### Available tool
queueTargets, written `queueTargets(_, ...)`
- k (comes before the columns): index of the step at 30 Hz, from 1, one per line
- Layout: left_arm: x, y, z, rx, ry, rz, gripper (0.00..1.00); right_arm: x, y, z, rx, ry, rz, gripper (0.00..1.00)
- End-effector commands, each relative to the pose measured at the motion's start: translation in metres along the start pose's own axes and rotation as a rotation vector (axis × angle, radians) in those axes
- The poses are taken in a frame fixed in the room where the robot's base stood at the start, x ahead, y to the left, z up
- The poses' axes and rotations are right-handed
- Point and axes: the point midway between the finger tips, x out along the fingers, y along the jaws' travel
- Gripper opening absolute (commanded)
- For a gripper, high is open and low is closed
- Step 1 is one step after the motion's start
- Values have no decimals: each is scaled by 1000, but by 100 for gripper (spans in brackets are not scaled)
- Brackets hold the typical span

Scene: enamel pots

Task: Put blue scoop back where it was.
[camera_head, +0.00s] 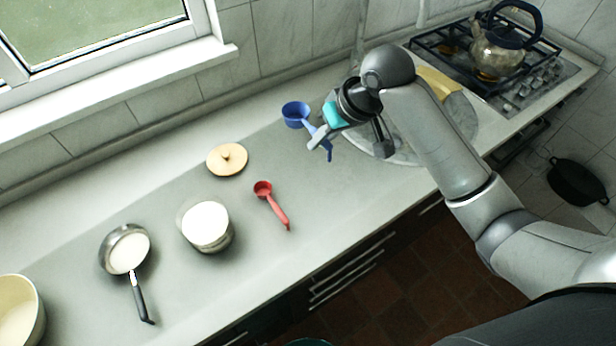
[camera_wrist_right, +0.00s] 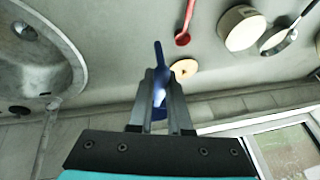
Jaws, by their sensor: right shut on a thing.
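The blue scoop (camera_head: 295,112) is in the head view near the back of the counter, left of the sink. My right gripper (camera_head: 318,138) is shut on its handle. The scoop's cup points to the back left and the handle end sticks out toward the front. In the right wrist view the blue scoop (camera_wrist_right: 158,52) lies between the fingers of my right gripper (camera_wrist_right: 163,88), which partly hide it. It appears to be held above the counter, but the exact height is hard to tell. My left gripper is not in view.
A red scoop (camera_head: 270,203), a wooden lid (camera_head: 227,159), a white-topped pot (camera_head: 207,227), a small pan (camera_head: 126,250) and a cream pot (camera_head: 18,312) stand to the left. The sink (camera_head: 400,150) is partly behind my arm. Counter (camera_head: 335,205) right of the red scoop is clear.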

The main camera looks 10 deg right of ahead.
Motion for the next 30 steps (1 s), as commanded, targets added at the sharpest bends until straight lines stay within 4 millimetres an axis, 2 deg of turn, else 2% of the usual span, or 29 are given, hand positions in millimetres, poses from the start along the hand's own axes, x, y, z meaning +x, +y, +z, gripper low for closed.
queueTargets(1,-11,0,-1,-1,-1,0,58,-3,-2,-1,-8,-5,-2,0)
queueTargets(3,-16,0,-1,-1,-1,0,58,-2,-2,-1,-19,-6,-2,0)
queueTargets(8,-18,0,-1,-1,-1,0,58,8,-1,3,-30,-9,-3,0)
queueTargets(11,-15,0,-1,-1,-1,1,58,26,3,12,-29,-13,-3,0)
queueTargets(24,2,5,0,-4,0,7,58,128,26,56,-29,-10,-2,0)
queueTargets(30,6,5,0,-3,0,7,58,147,31,64,-30,-8,-2,0)
